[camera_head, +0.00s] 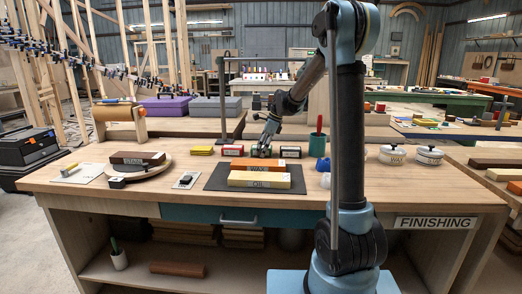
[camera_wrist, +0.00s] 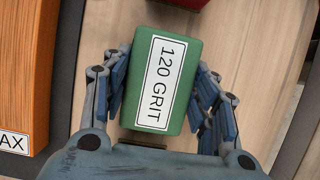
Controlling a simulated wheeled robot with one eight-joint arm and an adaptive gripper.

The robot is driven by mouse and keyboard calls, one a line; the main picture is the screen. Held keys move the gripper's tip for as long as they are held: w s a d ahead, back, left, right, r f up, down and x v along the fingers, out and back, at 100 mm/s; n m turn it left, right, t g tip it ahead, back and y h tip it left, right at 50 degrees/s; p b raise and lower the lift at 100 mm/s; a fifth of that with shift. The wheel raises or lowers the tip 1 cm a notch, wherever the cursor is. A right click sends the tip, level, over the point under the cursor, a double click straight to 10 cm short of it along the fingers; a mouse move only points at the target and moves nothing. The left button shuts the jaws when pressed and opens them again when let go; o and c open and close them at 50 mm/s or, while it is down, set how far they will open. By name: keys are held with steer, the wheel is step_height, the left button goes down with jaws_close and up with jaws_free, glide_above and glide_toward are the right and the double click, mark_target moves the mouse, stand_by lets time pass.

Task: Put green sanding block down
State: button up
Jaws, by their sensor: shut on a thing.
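The green sanding block (camera_wrist: 148,112), with a white "120 GRIT" label, sits between the fingers of my gripper (camera_wrist: 163,95) in the wrist view. The fingers press against its left and right sides. In the head view my gripper (camera_head: 262,150) points down at the workbench (camera_head: 460,196), just behind the dark mat (camera_head: 215,180). The block is mostly hidden by the fingers there. I cannot tell whether its underside touches the bench top.
A red-labelled block (camera_head: 232,150) stands left of my gripper, another block (camera_head: 290,152) right, and a green cup (camera_head: 319,148) beyond. Wood blocks marked WAX (camera_head: 258,165) and OIL (camera_head: 258,181) lie on the mat. Bare bench shows right of the block in the wrist view.

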steer(key=shift+f, duration=0.25)
steer(key=o, duration=1.1)
steer(key=shift+f, duration=0.2)
steer(key=shift+r, duration=0.1)
steer(key=shift+r, duration=0.1)
steer(key=shift+r, duration=0.35)
steer(key=v, duration=1.7)
steer(key=shift+r, duration=0.25)
steer(key=shift+s, duration=0.15)
